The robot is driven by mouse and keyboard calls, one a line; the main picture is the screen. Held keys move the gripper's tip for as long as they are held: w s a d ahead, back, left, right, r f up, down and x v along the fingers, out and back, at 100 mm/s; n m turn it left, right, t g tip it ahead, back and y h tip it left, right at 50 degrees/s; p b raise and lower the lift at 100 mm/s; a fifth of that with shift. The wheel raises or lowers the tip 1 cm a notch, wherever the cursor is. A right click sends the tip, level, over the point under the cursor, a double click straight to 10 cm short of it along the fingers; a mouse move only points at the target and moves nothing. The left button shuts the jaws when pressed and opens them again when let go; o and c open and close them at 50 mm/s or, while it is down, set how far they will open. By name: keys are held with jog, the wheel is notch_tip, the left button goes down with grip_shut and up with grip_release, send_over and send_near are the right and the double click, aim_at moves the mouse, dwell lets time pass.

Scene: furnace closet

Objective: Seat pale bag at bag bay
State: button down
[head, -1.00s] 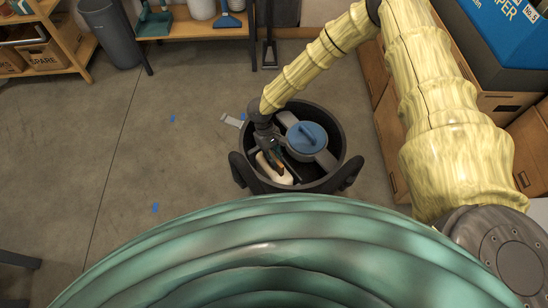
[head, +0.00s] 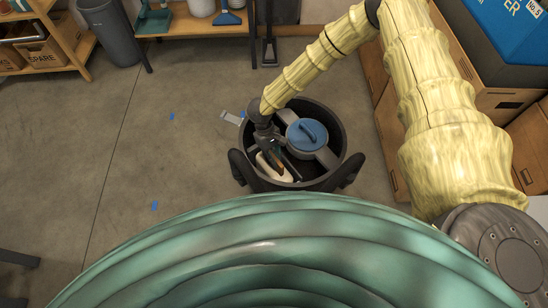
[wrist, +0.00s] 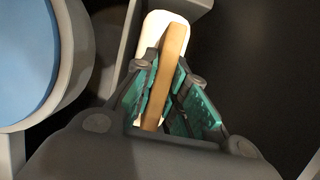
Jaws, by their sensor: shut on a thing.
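The pale bag (head: 268,165) is a small white, rounded thing low inside a round black tub (head: 337,125). In the wrist view the white bag (wrist: 152,27) shows beyond and between my fingers, with a tan strip (wrist: 170,62) along its middle. My gripper (head: 276,158) reaches down into the tub from above; in the wrist view its teal-padded fingers (wrist: 163,98) are closed on the tan strip. The fingers hide part of the bag. I cannot tell whether the bag touches the tub floor, nor make out the bag bay clearly.
A blue-lidded round canister (head: 307,133) sits in a grey holder beside the bag, close to my gripper. The tub has dark side handles (head: 350,170). A wooden bench (head: 200,27) stands behind, cabinets at right. The concrete floor to the left is mostly clear.

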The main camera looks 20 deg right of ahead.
jog(key=shift+f+b, duration=0.65)
jog(key=shift+f, duration=0.5)
jog(key=c, duration=1.4)
grip_release()
jog(key=shift+o, duration=0.2)
jog(key=shift+r, duration=0.1)
jog(key=shift+p+v, duration=1.95)
jog(key=shift+v, duration=2.05)
